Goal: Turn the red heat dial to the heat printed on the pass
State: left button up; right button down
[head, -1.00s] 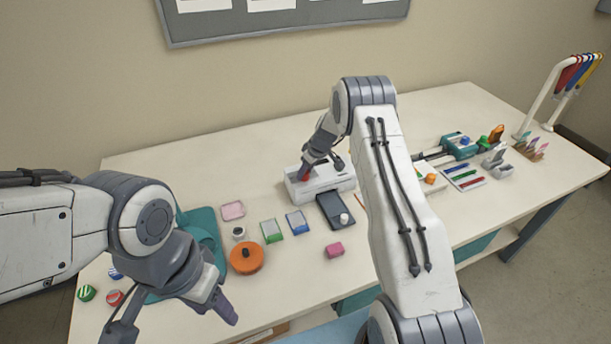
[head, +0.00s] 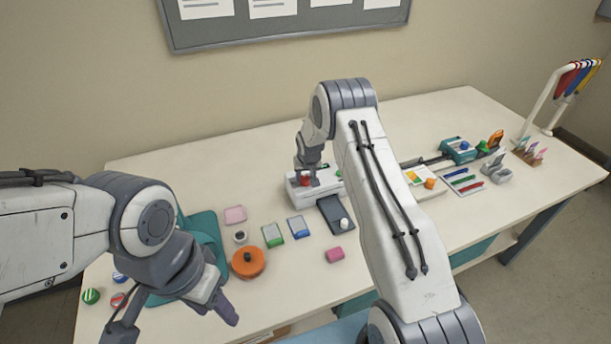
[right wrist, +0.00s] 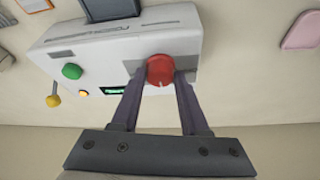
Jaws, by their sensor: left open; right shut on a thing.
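The red heat dial (right wrist: 160,70) sits on the white laminator (right wrist: 110,50), near one end of its face. My right gripper (right wrist: 161,80) is shut on the dial, one finger at each side; a pale mark shows on the dial's lower part. In the head view the dial (head: 305,181) shows beside my right gripper on the laminator (head: 326,178). In the wrist view a small green display (right wrist: 115,91) and a green knob (right wrist: 71,71) are on the laminator; the display's text is too small to read. My left gripper (head: 180,325) is open and empty at the front left. I cannot tell which item is the pass.
A dark tray (head: 335,212) lies in front of the laminator. Green (head: 272,235) and blue (head: 299,227) cards, a pink block (head: 334,255) and an orange round container (head: 248,262) lie left and in front.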

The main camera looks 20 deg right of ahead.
dwell(0.4)
jog(key=shift+c, duration=2.1)
grip_release()
jog(key=shift+s+r, duration=0.1)
jog(key=shift+r, duration=0.25)
jog(key=b+v, duration=0.3)
jog(key=v, duration=0.6)
jog(key=shift+a+r+b, duration=0.2)
jog(key=shift+r+b, duration=0.1)
jog(key=shift+s, duration=0.15)
